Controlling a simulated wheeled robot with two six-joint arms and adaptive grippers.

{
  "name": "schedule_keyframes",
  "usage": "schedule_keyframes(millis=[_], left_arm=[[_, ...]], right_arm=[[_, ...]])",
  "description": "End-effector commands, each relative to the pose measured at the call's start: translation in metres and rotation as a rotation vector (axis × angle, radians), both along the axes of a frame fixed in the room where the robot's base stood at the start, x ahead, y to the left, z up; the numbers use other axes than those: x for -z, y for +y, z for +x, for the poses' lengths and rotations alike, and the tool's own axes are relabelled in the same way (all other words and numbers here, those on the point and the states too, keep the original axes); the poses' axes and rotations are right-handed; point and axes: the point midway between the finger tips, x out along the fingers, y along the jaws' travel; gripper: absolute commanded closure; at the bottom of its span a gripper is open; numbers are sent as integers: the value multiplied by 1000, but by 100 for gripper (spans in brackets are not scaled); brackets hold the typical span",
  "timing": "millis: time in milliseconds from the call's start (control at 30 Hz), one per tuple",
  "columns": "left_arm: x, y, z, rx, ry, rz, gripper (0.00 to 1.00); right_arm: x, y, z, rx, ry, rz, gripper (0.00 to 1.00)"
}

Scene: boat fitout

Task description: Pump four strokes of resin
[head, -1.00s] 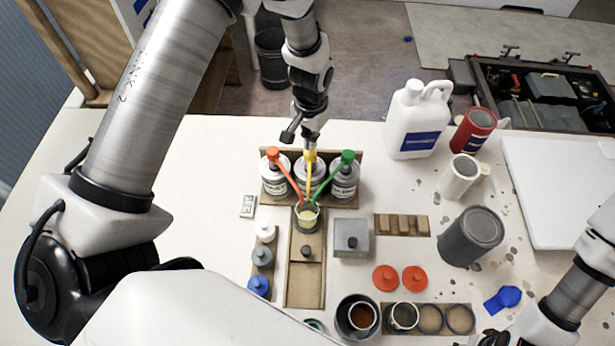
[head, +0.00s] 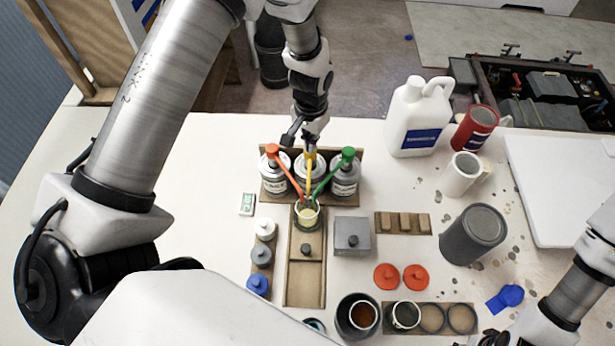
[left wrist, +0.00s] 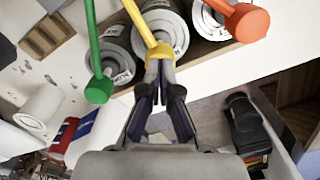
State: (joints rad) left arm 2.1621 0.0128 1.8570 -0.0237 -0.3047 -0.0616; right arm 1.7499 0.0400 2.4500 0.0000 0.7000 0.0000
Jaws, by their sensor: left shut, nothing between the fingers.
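Three grey cans stand in a rack, with red, yellow and green pumps. My left gripper (head: 310,147) is shut and empty, its fingertips on top of the yellow pump head (head: 309,164). The left wrist view shows the shut fingers (left wrist: 158,72) against the yellow pump (left wrist: 160,50), between the green pump (left wrist: 99,88) and the red pump (left wrist: 247,22). The three spouts lead towards a clear cup (head: 307,216) holding pale yellow liquid. The cup stands at the far end of a brown tray (head: 305,287). My right gripper is mostly cut off at the bottom right, so its fingers cannot be judged.
A white jug (head: 413,122), a red mug (head: 475,127), a white mug (head: 461,175) and a dark grey can (head: 472,235) stand on the right. A grey box (head: 352,240) is beside the tray. Small white, grey and blue-capped items line its left. The table's left side is clear.

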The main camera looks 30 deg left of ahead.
Motion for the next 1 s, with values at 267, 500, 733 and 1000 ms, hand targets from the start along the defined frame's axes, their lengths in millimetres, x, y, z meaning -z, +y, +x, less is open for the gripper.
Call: schedule_keyframes(millis=[267, 500, 733, 1000], left_arm=[[12, 0, 0, 0, 1, 0, 100], [20, 0, -1, 0, 2, 0, 100], [24, 0, -1, 0, 3, 0, 100], [17, 0, -1, 0, 2, 0, 100]], right_arm=[[7, 0, 0, 0, 0, 0, 60], [12, 0, 0, 0, 0, 0, 60], [13, 0, 0, 0, 0, 0, 60], [7, 0, 0, 0, 0, 0, 60]])
